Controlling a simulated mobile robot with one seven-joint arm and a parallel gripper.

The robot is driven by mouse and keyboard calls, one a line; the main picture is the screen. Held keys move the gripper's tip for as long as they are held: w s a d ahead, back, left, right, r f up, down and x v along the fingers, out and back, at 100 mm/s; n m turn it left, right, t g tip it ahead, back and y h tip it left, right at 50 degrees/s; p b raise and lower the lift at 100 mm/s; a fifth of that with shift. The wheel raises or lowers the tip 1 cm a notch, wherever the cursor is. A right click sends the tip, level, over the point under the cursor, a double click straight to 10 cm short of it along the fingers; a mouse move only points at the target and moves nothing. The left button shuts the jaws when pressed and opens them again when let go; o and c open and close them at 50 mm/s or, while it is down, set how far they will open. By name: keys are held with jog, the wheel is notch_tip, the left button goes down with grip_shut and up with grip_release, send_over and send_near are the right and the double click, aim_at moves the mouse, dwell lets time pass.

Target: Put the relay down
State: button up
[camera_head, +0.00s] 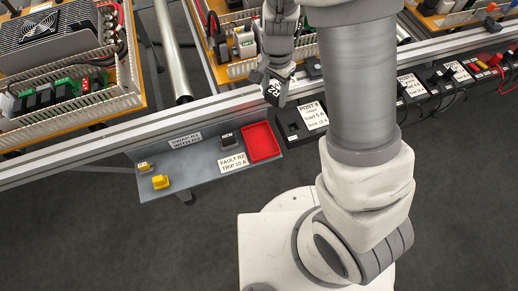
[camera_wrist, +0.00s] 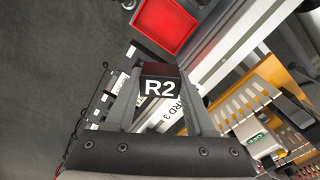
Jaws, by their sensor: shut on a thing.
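The relay is a black block marked R2 (camera_wrist: 160,86) between the two fingers of my gripper (camera_wrist: 160,75) in the wrist view. My gripper is shut on it. In the head view my gripper (camera_head: 278,78) holds the relay (camera_head: 273,92) above the rail. It is above and behind a red tray (camera_head: 263,142) on the grey shelf (camera_head: 190,163). The tray looks empty and also shows at the top of the wrist view (camera_wrist: 168,24). A card reading FAULT R2 TRIP 10 A (camera_head: 233,162) lies left of the tray.
A black block marked NEW (camera_head: 227,138) stands left of the tray. Two yellow pieces (camera_head: 160,182) sit at the shelf's left. A black box labelled POST 8 (camera_head: 292,124) is right of the tray. Panels with wiring ducts (camera_head: 127,80) lie behind the rail.

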aim_at(260, 142)
jog(key=s+a+f+m+b, duration=0.1)
jog(key=f+m+b, duration=0.1)
jog(key=f, duration=0.3)
jog(key=s+a+f+m+b, duration=0.1)
jog(key=f+m+b, duration=0.1)
jog(key=f+b, duration=0.2)
jog(key=s+a+f+m+b, duration=0.1)
jog(key=f+m+b, duration=0.1)
jog(key=f, duration=0.5)
jog(key=shift+a+f+b, duration=0.2)
jog(key=shift+a+b, duration=0.2)
jog(key=shift+b, duration=0.5)
jog(key=shift+f, duration=0.2)
jog(key=o, duration=1.2)
jog(key=shift+r, duration=0.2)
notch_tip(260, 142, up, 12)
jog(key=p, duration=0.5)
jog(key=shift+r+p, duration=0.15)
jog(key=shift+p, duration=0.15)
